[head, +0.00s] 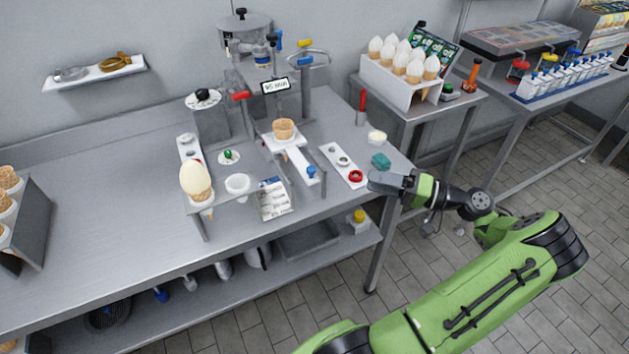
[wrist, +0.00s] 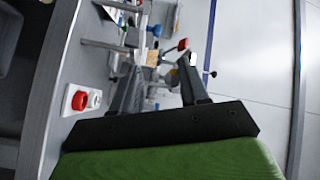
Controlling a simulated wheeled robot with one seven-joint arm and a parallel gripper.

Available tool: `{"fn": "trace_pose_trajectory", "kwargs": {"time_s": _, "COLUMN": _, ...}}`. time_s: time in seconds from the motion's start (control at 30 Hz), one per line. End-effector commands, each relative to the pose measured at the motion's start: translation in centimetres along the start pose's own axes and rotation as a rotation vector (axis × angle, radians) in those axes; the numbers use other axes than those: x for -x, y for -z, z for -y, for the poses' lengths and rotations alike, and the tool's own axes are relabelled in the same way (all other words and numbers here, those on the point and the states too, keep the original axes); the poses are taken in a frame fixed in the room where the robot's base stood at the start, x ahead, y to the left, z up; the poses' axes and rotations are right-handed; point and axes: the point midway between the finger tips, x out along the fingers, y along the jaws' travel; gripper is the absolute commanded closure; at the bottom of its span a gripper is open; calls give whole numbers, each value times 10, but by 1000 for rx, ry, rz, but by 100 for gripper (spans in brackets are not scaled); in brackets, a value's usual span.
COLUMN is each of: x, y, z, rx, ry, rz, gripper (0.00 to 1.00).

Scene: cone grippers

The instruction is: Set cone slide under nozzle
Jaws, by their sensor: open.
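The cone slide (head: 296,155) is a white strip on the metal table, with a blue knob (head: 311,171) at its front end. A tan cone (head: 283,130) stands upright at its back end. Above and behind stands the grey dispensing machine (head: 245,35) with red, blue and yellow handles. The nozzle is hard to make out, so I cannot tell how the cone lines up with it. My gripper (head: 374,183) is at the table's right front edge, right of the slide and apart from it. In the wrist view its two fingers (wrist: 163,68) are spread with nothing held between them.
Between slide and gripper lies a white plate with a red ring (head: 355,176). A teal sponge (head: 381,161) and white bowl (head: 377,138) are behind the gripper. A large cream-topped cone (head: 195,180) stands left. A cone rack (head: 400,78) stands on the right table. The left tabletop is mostly clear.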

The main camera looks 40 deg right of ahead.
Motion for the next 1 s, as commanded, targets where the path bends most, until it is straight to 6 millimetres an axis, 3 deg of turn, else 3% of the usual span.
{"fn": "trace_pose_trajectory", "kwargs": {"time_s": 0.1, "x": -1, "y": -4, "z": -7, "rx": 483, "ry": 0, "rz": 3, "gripper": 56}}
{"fn": "trace_pose_trajectory", "kwargs": {"time_s": 0.2, "x": -2, "y": -5, "z": -5, "rx": 828, "ry": 2, "rz": 5, "gripper": 56}}
{"fn": "trace_pose_trajectory", "kwargs": {"time_s": 0.33, "x": -3, "y": -5, "z": -2, "rx": 1089, "ry": 6, "rz": 5, "gripper": 56}}
{"fn": "trace_pose_trajectory", "kwargs": {"time_s": 0.47, "x": -9, "y": -5, "z": 0, "rx": 1153, "ry": 9, "rz": 5, "gripper": 56}}
{"fn": "trace_pose_trajectory", "kwargs": {"time_s": 0.57, "x": -27, "y": -6, "z": 0, "rx": 1151, "ry": 12, "rz": 9, "gripper": 56}}
{"fn": "trace_pose_trajectory", "kwargs": {"time_s": 1.0, "x": -134, "y": -7, "z": 1, "rx": 1149, "ry": 11, "rz": 7, "gripper": 56}}
